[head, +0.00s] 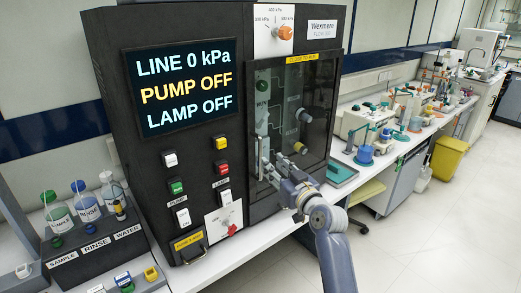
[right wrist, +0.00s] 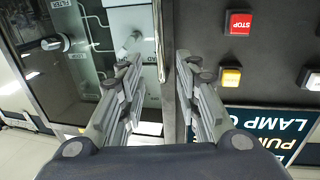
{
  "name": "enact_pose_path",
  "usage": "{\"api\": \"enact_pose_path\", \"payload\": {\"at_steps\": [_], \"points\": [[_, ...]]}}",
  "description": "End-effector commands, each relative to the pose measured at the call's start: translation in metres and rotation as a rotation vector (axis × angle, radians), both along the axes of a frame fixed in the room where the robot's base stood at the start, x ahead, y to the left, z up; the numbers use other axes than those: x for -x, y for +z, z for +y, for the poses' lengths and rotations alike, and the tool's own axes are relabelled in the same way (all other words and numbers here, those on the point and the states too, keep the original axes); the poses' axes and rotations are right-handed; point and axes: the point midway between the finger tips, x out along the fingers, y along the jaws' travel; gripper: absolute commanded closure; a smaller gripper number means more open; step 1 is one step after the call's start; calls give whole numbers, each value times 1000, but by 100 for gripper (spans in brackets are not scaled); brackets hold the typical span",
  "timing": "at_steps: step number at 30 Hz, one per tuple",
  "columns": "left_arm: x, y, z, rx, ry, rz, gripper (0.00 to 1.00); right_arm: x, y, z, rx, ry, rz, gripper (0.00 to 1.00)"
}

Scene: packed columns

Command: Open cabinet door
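The dark cabinet has a glazed door (head: 290,110) at its right side, with tubing and knobs showing behind the glass. The door looks shut against the front. My right gripper (head: 268,165) is at the lower left part of the door, by its edge. In the right wrist view the right gripper (right wrist: 160,78) is open, its fingers spread on either side of a slim upright handle (right wrist: 159,40) at the door's edge. I see a gap between the fingers and the handle; whether either touches is unclear. My left gripper is not in view.
The cabinet's front carries a display (head: 183,85), several push buttons and a lower dial (head: 224,221). A bottle rack (head: 90,235) stands at the left. The floor (head: 440,220) at the right is clear.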

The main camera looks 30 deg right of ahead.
Motion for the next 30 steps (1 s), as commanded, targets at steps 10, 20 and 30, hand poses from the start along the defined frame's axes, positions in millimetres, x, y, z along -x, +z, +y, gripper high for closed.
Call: {"api": "enact_pose_path", "payload": {"at_steps": [10, 20, 30], "points": [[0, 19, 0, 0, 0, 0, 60, -61, 2, -7, -4, 1, 1, 69], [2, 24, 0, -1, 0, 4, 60, -90, 0, -10, -1, 0, 2, 69], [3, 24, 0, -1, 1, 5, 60, -92, -1, -10, -1, 0, 2, 71]]}}
